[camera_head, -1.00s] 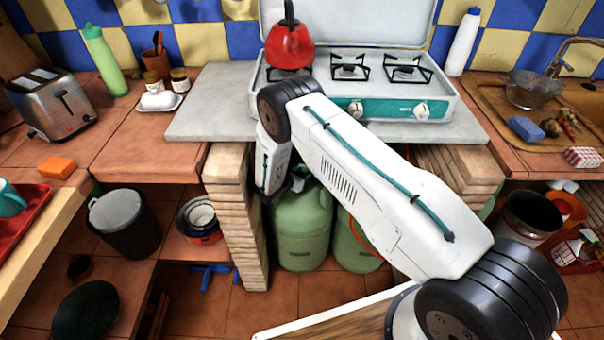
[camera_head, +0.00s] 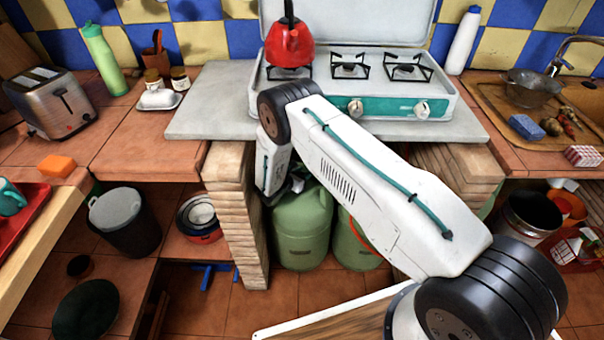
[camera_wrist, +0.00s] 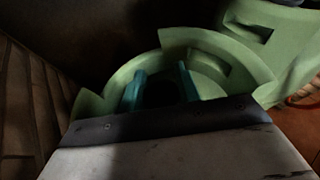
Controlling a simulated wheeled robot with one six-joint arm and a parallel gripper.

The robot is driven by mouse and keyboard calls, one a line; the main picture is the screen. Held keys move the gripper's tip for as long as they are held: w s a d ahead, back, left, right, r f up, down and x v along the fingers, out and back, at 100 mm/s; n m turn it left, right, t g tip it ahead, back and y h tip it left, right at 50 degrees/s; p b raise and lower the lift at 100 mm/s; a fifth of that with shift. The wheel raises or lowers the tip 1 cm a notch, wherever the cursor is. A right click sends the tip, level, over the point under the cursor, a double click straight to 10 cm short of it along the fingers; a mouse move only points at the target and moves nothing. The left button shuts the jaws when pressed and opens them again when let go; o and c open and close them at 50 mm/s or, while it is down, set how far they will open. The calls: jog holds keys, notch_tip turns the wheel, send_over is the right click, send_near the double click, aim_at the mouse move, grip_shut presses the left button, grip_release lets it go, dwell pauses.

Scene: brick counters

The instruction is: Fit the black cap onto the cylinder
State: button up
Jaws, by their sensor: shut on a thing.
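Two green gas cylinders stand under the stove counter, a left cylinder (camera_head: 303,238) and a right cylinder (camera_head: 352,246) partly behind my arm. In the wrist view the left cylinder's green collar (camera_wrist: 205,42) curves around my gripper (camera_wrist: 160,90). Its teal fingers are shut on a dark thing, the black cap (camera_wrist: 163,92), inside the collar. The cap is in deep shadow, and whether it touches or sits on the cylinder's valve cannot be told. In the head view the fingers and cap are hidden at the top of the left cylinder.
A grey stone slab (camera_head: 205,105) carries the stove (camera_head: 390,85) and red kettle (camera_head: 289,45). A grey surface with a dark edge (camera_wrist: 160,120) fills the lower wrist view. A brick pillar (camera_head: 240,220) stands close left of the cylinders.

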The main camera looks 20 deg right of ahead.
aim_at(301, 172)
jog(key=shift+s+f, duration=0.3)
jog(key=shift+f, duration=0.5)
dwell(1.2)
jog(key=shift+s+a+f, duration=0.15)
jog(key=shift+a+f, duration=0.1)
dwell(1.2)
jog(key=shift+r, duration=0.25)
jog(key=shift+w+r, duration=0.2)
jog(key=shift+r, duration=0.3)
jog(key=shift+a+r, duration=0.1)
jog(key=shift+r, duration=0.4)
grip_shut()
jog(key=shift+w+d+r, duration=0.15)
jog(key=shift+d+r, duration=0.1)
jog(key=shift+r, duration=0.6)
jog(key=shift+r+n+y, duration=0.3)
jog(key=shift+r+y, duration=0.1)
jog(key=shift+r, duration=0.15)
jog(key=shift+f, duration=1.85)
